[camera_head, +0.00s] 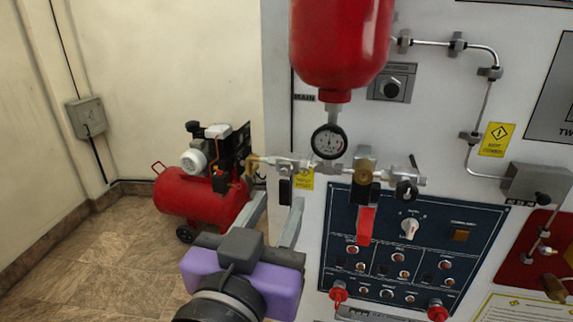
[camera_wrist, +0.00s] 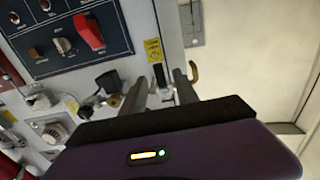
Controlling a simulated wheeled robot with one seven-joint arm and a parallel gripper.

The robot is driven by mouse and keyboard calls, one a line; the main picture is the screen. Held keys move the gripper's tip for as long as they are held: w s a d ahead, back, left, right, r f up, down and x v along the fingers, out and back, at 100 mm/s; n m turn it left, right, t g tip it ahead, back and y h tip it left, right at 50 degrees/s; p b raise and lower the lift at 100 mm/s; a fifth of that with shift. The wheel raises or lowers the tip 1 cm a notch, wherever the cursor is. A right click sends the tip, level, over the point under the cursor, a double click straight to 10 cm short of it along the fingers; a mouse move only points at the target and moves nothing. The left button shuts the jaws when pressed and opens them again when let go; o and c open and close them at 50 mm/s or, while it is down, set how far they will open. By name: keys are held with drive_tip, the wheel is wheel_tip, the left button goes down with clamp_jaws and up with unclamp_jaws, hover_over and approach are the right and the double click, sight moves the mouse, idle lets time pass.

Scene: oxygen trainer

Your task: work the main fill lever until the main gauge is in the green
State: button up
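The main gauge (camera_head: 329,141) is a small round dial with a black rim below the red cylinder (camera_head: 342,40), near a "MAIN" label. Its needle is too small to read against any green zone. A short black handle (camera_head: 285,190) hangs under the left pipe fitting. I cannot tell which handle is the main fill lever. My gripper (camera_head: 280,200) is open, its two fingers apart, just below and in front of the left fitting. Contact cannot be judged.
A yellow tag (camera_head: 303,179) is right of my fingers. The blue control panel (camera_head: 415,245) with knobs and switches is lower right. A brass hook (camera_wrist: 193,70) is close to one finger. A red compressor (camera_head: 205,195) stands on the floor behind, left. Free floor is at left.

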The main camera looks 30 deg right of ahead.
sight(285, 192)
drive_tip(key=p+x, duration=0.1)
drive_tip(key=x, duration=0.6)
drive_tip(key=shift+f, duration=0.1)
clamp_jaws()
